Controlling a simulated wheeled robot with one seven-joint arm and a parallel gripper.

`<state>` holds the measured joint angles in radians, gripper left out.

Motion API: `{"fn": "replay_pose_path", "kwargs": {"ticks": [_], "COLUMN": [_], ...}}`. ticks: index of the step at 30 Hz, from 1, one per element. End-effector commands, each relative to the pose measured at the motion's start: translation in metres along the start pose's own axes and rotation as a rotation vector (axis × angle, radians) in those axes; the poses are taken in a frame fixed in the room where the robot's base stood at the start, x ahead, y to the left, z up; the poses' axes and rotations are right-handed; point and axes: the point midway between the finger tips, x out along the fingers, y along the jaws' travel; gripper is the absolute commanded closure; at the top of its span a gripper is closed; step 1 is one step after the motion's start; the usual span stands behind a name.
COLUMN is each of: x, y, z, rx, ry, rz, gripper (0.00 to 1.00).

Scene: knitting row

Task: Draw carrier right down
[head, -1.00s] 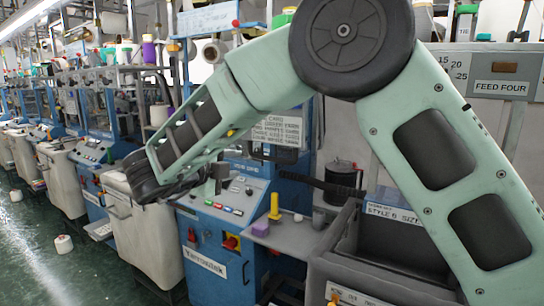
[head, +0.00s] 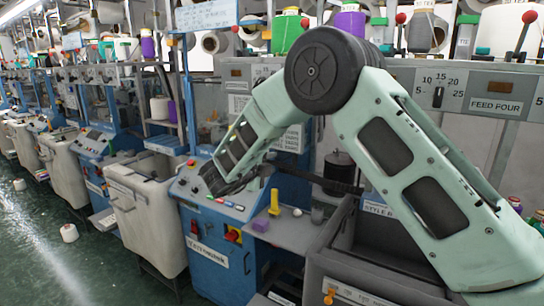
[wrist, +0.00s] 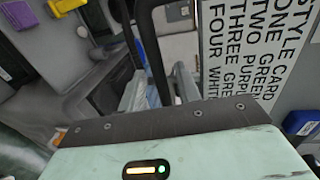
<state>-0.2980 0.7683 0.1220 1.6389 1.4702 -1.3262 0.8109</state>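No part is labelled as a carrier, so I cannot tell which one it is. My gripper (head: 264,175) is left of centre, in front of the blue machine and well below the panel. Dark narrow bars, probably its fingers (wrist: 142,50), show in the wrist view; their gap is unclear. No held object can be seen.
A style card (wrist: 250,45) is close by on the right of the wrist view. A white bin (head: 145,215) stands left; a grey bin (head: 345,270) lies below my arm.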

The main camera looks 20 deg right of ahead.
Motion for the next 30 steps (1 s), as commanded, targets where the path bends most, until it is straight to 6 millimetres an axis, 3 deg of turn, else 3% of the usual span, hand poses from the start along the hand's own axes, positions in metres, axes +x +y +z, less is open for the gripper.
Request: {"fn": "replay_pose_path", "kwargs": {"ticks": [6,14,18,26,30], "x": [0.016,0.017,0.017,0.017,0.019], "y": [0.000,0.001,0.001,0.004,0.015], "z": [0.000,0.000,0.000,0.000,0.000], "rx": [0.000,0.000,0.000,0.000,-0.001], "ry": [0.000,0.000,0.000,-0.001,-0.001], "rz": [0.000,0.000,0.000,0.001,0.003], "gripper": [0.67,0.67,1.00,1.00,1.00]}}
